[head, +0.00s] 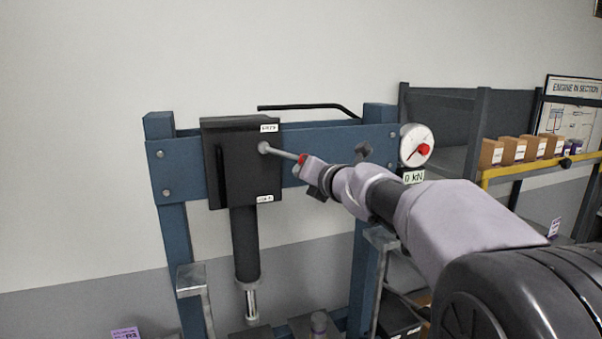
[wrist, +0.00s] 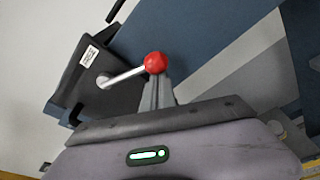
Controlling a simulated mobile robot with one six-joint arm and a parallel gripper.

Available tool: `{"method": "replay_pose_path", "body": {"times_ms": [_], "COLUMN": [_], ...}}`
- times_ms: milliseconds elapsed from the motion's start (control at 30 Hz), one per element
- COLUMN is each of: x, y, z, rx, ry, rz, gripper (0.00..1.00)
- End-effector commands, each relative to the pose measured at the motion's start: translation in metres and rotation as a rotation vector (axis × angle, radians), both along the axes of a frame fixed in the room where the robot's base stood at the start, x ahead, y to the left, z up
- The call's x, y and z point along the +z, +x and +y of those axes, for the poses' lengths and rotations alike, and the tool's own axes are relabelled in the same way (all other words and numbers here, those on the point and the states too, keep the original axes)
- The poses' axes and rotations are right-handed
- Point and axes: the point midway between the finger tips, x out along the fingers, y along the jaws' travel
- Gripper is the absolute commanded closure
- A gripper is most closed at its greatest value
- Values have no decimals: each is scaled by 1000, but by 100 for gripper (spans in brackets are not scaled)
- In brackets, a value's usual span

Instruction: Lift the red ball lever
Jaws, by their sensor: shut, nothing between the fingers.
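The red ball (wrist: 155,62) is the end of a lever with a silver rod (wrist: 122,77), which comes out of a dark box on the blue press frame. In the head view the lever rod (head: 283,154) runs from a grey pivot on the box to the red ball (head: 302,159), slanting slightly down to the right. My gripper (head: 306,165) is right at the ball. In the wrist view my gripper's fingertips (wrist: 156,88) are together just below the ball, with nothing between them. I cannot tell if they touch it.
The dark box (head: 222,165) has small labels at its upper and lower right. A round gauge (head: 416,146) and a "0 kN" label hang on the press's right post. A black bent bar (head: 305,107) runs above the crossbeam. Shelves with small boxes (head: 513,150) stand at right.

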Motion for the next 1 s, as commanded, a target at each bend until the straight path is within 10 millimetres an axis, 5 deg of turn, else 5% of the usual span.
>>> {"method": "replay_pose_path", "body": {"times_ms": [500, 767, 1000], "x": [3, -42, -21], "y": [0, 3, -53], "z": [-1, 17, -8], "rx": [-2, -4, -6], "ry": [-4, -6, -8], "rz": [-7, -4, -5], "gripper": [100, 100, 100]}}
